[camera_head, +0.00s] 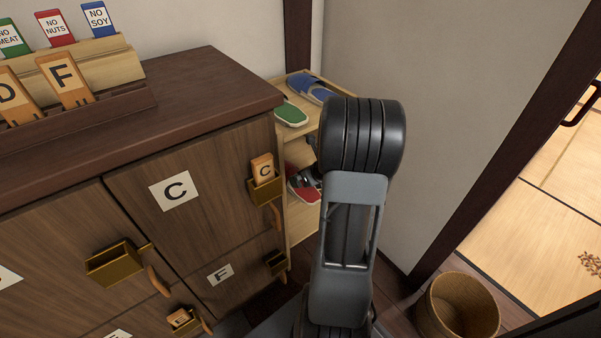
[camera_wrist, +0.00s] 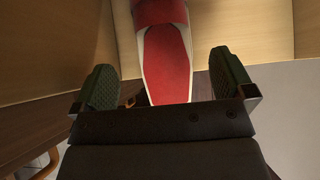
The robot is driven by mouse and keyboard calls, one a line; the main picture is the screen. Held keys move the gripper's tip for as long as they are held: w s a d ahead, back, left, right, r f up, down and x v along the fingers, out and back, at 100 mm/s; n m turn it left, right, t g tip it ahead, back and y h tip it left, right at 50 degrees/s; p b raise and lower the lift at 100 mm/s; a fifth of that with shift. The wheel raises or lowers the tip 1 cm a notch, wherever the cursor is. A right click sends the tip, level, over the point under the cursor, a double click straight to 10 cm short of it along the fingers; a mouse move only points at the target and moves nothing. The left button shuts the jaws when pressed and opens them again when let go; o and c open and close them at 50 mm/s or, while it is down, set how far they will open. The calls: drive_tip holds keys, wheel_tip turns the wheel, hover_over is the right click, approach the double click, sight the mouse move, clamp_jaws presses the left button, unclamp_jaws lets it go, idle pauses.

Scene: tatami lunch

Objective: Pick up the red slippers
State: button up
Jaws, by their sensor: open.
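A red slipper with a white edge (camera_wrist: 166,62) lies between and just beyond the two fingertips of my gripper (camera_wrist: 165,82) in the wrist view. The fingers are spread apart and nothing is clamped between them. Only one red slipper is clear; whether a second lies with it I cannot tell. In the head view the red slipper (camera_head: 304,190) lies on a middle level of the wooden shelf (camera_head: 302,225). My arm hides part of the shelf, and only a small part of my gripper shows beside the slipper.
Green slippers (camera_head: 291,112) and blue slippers (camera_head: 312,88) lie on the shelf top. A dark wooden cabinet (camera_head: 130,215) with lettered doors and small key holders stands close on the left. A wall is on the right. A woven basket (camera_head: 458,304) stands on the floor at lower right.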

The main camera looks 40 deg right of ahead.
drive_tip(key=p+v, duration=0.1)
drive_tip(key=v, duration=0.3)
drive_tip(key=shift+s+a, duration=0.1)
idle(0.4)
